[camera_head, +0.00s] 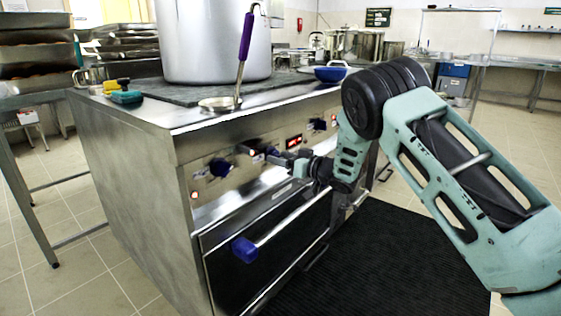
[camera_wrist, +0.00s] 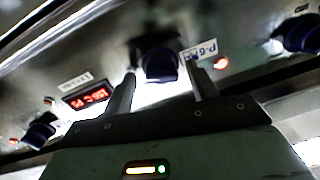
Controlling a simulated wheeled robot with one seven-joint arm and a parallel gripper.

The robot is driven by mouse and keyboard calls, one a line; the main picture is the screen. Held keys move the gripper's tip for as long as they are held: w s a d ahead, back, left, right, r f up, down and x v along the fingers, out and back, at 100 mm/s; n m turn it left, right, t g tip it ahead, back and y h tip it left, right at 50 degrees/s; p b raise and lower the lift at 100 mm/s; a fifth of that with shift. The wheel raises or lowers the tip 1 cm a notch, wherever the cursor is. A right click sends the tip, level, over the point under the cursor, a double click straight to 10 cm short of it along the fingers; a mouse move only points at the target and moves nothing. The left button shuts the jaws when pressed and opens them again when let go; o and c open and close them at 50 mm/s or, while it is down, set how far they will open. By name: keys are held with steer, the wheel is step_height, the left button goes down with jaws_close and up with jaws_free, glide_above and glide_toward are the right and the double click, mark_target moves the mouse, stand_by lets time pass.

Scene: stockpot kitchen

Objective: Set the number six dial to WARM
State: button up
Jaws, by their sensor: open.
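The number six dial (camera_wrist: 160,66) is a dark blue knob on the metal front panel, with a label reading P-6 (camera_wrist: 199,50) beside it. In the wrist view my gripper (camera_wrist: 163,84) is open, with one finger on each side of this dial. I cannot tell whether the fingers touch it. In the head view my gripper (camera_head: 276,157) is at the stove's front panel, and it partly hides the dial there. The dial's setting and any WARM mark are not readable.
Other blue dials sit on the panel, one to the left (camera_head: 220,167) and one to the right (camera_head: 318,124). A red display (camera_head: 294,141) is close by. The oven handle (camera_head: 290,220) juts out below. A large pot (camera_head: 212,40) and a ladle (camera_head: 243,55) are on top.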

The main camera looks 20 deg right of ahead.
steer(key=shift+w+a, duration=0.25)
steer(key=c, duration=1)
steer(key=shift+o, duration=0.2)
steer(key=shift+n, duration=0.3)
steer(key=n, duration=0.5)
steer(key=shift+h, duration=0.3)
steer(key=n+b, duration=0.1)
steer(key=n, duration=0.3)
steer(key=shift+r+n, duration=0.1)
steer(key=shift+n, duration=0.3)
steer(key=shift+d, duration=0.1)
